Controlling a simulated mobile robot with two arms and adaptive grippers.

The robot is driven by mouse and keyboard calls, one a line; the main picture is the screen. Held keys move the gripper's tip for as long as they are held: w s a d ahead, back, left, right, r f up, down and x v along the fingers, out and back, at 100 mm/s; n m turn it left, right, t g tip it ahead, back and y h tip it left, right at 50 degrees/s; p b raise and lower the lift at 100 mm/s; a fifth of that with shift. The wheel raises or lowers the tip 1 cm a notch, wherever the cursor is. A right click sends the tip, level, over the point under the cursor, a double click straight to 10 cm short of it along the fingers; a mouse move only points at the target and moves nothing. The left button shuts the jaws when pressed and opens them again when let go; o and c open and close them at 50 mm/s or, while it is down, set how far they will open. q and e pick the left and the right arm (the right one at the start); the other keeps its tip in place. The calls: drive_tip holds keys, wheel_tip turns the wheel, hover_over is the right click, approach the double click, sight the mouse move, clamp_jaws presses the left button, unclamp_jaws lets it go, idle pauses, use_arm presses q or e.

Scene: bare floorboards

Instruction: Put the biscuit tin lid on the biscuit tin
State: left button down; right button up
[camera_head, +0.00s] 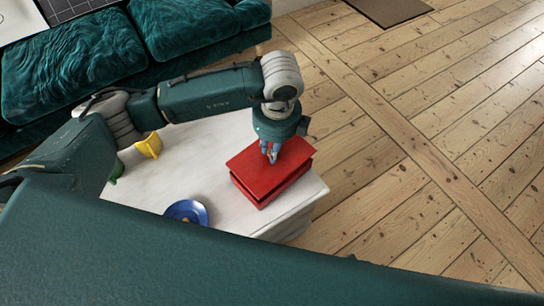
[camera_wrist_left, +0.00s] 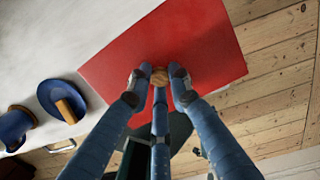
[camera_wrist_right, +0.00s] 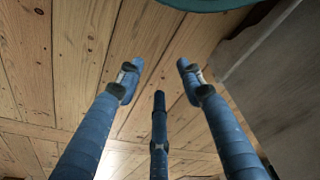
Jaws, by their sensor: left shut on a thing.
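The red biscuit tin (camera_head: 268,201) stands near the right end of the white table. The red biscuit tin lid (camera_head: 248,163) is over the tin, roughly lined up with it, with a dark gap showing between them. Whether they touch anywhere is unclear. In the left wrist view the lid (camera_wrist_left: 205,40) hides the tin. My left gripper (camera_head: 271,153) points down at the lid's middle. Its fingers (camera_wrist_left: 158,80) are shut on the lid's small wooden knob (camera_wrist_left: 159,76). My right gripper (camera_wrist_right: 156,75) is open and empty above the floorboards, seen only in its wrist view.
On the white table (camera_head: 225,150) are a blue plate (camera_head: 173,210) with a biscuit-like piece on it, a yellow item (camera_head: 149,146) and a partly hidden green item (camera_head: 116,171). A blue mug (camera_wrist_left: 14,128) shows in the left wrist view. A teal sofa (camera_head: 75,65) stands behind.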

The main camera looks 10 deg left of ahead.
use_arm(q)
wheel_tip(320, 180, down, 4)
drive_tip(key=shift+r, duration=0.2)
drive_tip(key=shift+f, duration=0.25)
use_arm(e)
drive_tip(key=shift+w+r, duration=0.45)
drive_tip(key=shift+r, duration=0.35)
use_arm(q)
drive_tip(key=shift+f+b, duration=0.1)
drive_tip(key=shift+b, duration=0.2)
use_arm(e)
drive_tip(key=shift+r, duration=0.1)
use_arm(q)
drive_tip(key=c, duration=1.6)
unclamp_jaws()
